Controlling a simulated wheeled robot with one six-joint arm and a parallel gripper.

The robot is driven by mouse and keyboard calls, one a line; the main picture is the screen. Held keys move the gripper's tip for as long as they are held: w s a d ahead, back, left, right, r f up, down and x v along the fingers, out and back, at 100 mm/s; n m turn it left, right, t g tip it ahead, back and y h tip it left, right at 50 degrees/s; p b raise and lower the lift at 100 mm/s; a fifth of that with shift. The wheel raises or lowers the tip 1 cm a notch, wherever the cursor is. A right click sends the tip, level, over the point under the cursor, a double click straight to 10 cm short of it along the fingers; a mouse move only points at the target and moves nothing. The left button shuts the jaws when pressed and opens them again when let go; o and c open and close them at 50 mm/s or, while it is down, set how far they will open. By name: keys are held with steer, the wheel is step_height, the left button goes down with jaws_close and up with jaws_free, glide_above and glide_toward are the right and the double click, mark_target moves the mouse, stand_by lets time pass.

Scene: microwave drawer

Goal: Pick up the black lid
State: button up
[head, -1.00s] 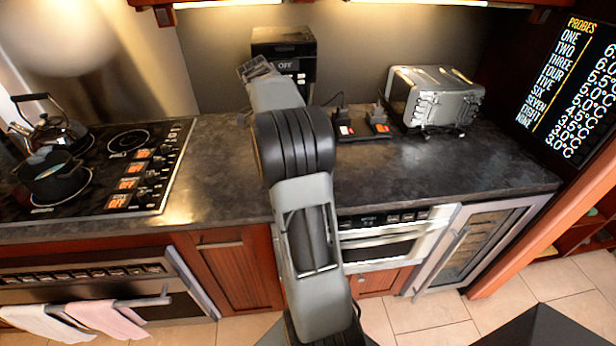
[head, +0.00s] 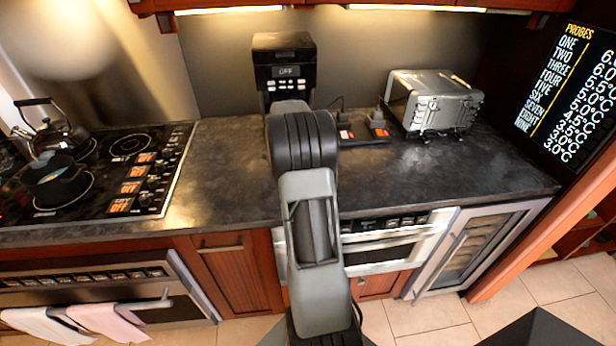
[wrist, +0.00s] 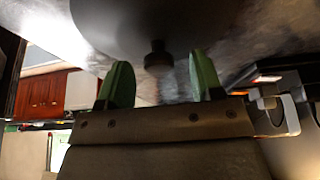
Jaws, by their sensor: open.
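In the wrist view a wide, dark grey round lid (wrist: 150,18) fills the top, with a short dark knob (wrist: 157,56) sticking out towards my gripper. It appears to lie on the mottled grey countertop. My gripper (wrist: 161,80) is open, with one green finger on each side of the knob's line. I cannot tell whether the knob is between the fingertips or just beyond them. Nothing is held. In the head view my own arm hides both the lid and the gripper.
The grey counter (head: 225,170) has free room left of my arm. A black coffee machine (head: 285,62) stands behind it. A silver toaster oven (head: 432,100) and plugs with red lights (head: 378,132) are to the right. The stovetop (head: 130,170) holds a black pot (head: 55,183) and kettle (head: 55,135).

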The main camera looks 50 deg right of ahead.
steer(key=shift+x, duration=0.8)
steer(key=shift+a, duration=0.1)
steer(key=c, duration=1)
steer(key=shift+c, duration=0.4)
steer(key=shift+r, duration=0.15)
